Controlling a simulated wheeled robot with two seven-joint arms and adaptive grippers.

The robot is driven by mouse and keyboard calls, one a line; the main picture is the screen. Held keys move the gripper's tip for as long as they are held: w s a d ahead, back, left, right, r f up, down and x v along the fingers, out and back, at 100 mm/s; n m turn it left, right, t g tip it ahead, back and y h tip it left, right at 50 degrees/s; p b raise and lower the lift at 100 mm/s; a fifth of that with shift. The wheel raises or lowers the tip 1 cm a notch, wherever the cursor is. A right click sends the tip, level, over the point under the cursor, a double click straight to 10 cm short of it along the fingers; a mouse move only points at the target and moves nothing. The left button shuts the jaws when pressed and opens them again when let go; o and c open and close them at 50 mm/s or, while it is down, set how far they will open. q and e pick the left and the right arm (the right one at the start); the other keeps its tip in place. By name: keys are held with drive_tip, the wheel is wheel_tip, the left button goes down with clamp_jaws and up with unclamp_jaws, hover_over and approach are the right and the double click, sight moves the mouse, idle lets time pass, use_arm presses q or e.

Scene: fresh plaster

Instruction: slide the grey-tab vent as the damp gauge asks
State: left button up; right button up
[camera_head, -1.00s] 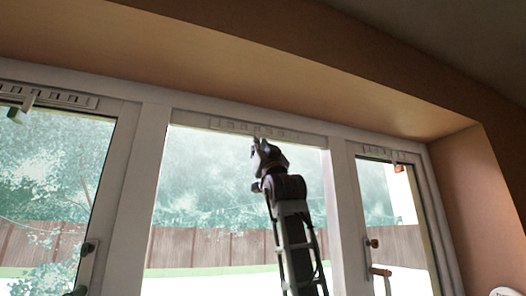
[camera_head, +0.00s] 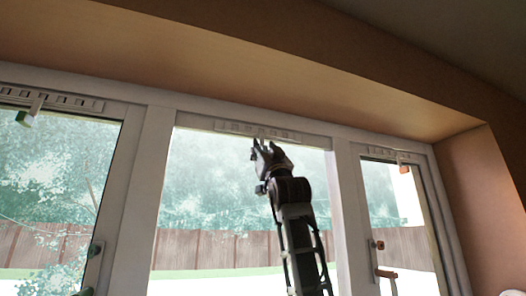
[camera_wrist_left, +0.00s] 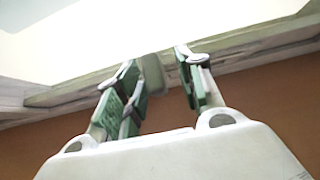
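The middle vent (camera_head: 235,127) is a pale slotted strip along the top of the middle window frame. My left gripper (camera_head: 266,146) is raised just below it, fingers pointing up. In the left wrist view my left gripper (camera_wrist_left: 157,62) is open, with green-padded fingers apart. A small grey-green block, apparently the vent's tab (camera_wrist_left: 153,78), shows between them, nearer the left finger; I cannot tell whether they touch. In the head view the gripper hides this tab. My right gripper is not in view. I cannot make out a damp gauge reading.
A right vent (camera_head: 380,153) has an orange tab (camera_head: 404,169). Window handles (camera_head: 377,245) stick out below. A white rounded thing is cut off at bottom right (camera_head: 509,292).

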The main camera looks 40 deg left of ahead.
use_arm(q)
drive_tip(key=v, duration=1.1)
drive_tip(key=shift+s+f, duration=0.2)
drive_tip(key=shift+f, duration=0.05)
idle(0.7)
